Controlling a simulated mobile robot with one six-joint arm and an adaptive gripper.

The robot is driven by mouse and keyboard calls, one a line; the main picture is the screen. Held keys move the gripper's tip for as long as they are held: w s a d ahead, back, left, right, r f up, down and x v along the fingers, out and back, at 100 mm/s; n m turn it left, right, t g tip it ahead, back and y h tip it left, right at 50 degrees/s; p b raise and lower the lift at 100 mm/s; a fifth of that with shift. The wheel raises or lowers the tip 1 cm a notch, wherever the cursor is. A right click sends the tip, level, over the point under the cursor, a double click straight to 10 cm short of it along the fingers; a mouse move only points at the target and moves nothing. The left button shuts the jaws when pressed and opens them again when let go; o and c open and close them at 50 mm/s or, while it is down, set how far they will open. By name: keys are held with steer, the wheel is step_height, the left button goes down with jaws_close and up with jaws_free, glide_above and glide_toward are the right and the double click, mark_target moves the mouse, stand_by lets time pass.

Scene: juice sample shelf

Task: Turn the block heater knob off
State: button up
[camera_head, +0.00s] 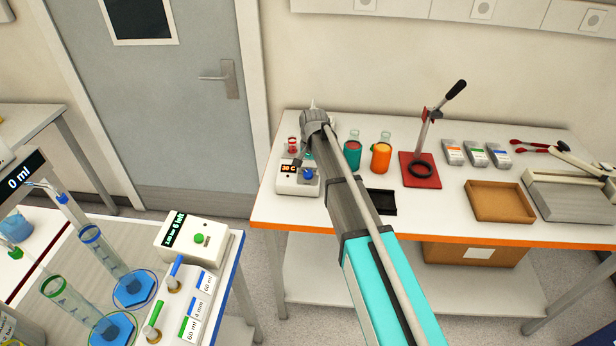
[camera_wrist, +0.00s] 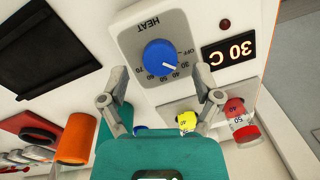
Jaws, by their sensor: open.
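The block heater (camera_head: 290,190) is a small white box on the bench, with a lit display that reads 30 C in the wrist view (camera_wrist: 228,50). Its blue round knob (camera_wrist: 161,57) sits on a grey HEAT dial marked OFF and 30 to 70. The knob's white mark points to the lower right, near 30. The knob also shows in the head view (camera_head: 309,175). My gripper (camera_wrist: 159,76) is open, with one fingertip on each side of the dial. The knob is between them, and I see no contact. My arm hides part of the heater area in the head view.
Teal and orange bottles (camera_head: 381,157), a black tray (camera_head: 382,202) and a red-based stand (camera_head: 420,180) are to the right. The bench's front left corner is clear.

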steer(key=shift+a+f+b, duration=0.1)
steer(key=shift+f+b, duration=0.6)
steer(key=shift+f, duration=0.3)
jaws_close()
steer(key=shift+n, duration=0.3)
steer(key=shift+n+h, duration=0.8)
steer(key=shift+n, duration=1.8)
